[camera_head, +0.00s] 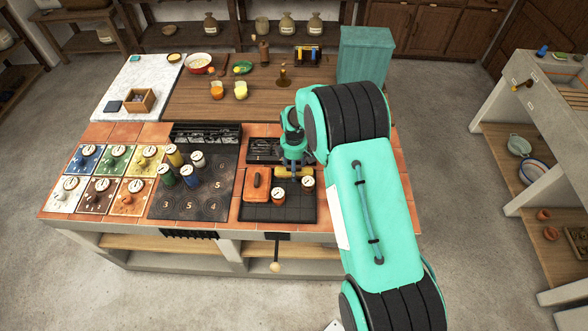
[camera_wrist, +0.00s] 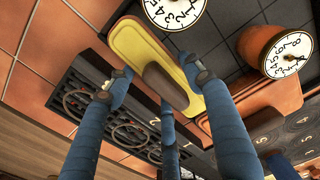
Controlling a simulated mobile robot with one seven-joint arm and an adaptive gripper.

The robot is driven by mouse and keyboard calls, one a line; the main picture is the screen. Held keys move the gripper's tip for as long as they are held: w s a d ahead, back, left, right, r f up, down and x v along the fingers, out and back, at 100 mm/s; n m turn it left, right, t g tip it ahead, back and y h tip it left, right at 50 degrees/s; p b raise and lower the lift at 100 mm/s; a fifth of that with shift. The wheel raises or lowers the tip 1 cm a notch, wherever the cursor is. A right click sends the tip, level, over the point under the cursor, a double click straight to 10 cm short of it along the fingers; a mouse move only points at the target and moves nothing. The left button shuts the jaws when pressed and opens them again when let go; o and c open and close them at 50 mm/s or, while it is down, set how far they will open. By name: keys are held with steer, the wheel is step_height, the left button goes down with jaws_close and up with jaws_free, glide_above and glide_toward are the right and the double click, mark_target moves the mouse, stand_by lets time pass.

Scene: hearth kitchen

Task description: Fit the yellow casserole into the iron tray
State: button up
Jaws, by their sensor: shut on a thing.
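The yellow casserole (camera_head: 294,174) is a long, narrow piece with rounded corners. The wrist view shows its yellow top (camera_wrist: 128,44) and brown handle. My gripper (camera_head: 295,163) comes down on it, its blue fingers (camera_wrist: 165,85) shut around the handle area. The iron tray (camera_head: 287,214) is a dark, flat tray at the counter's front. An orange rectangular casserole and two round orange pots with dials stand in it. The yellow casserole is over the tray's back right part; I cannot tell whether it touches the tray floor.
A black grate (camera_head: 265,150) lies behind the tray. A dark numbered board (camera_head: 184,206) with several coloured canisters is to the left, beside coloured dial panels (camera_head: 118,160). The tray's front strip is bare. A teal box (camera_head: 364,55) stands behind my arm.

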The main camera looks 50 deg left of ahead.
steer(key=shift+f, duration=0.3)
steer(key=o, duration=1.5)
steer(key=shift+c, duration=0.2)
steer(key=shift+r, duration=0.2)
step_height(320, 180, up, 12)
stand_by(0.5)
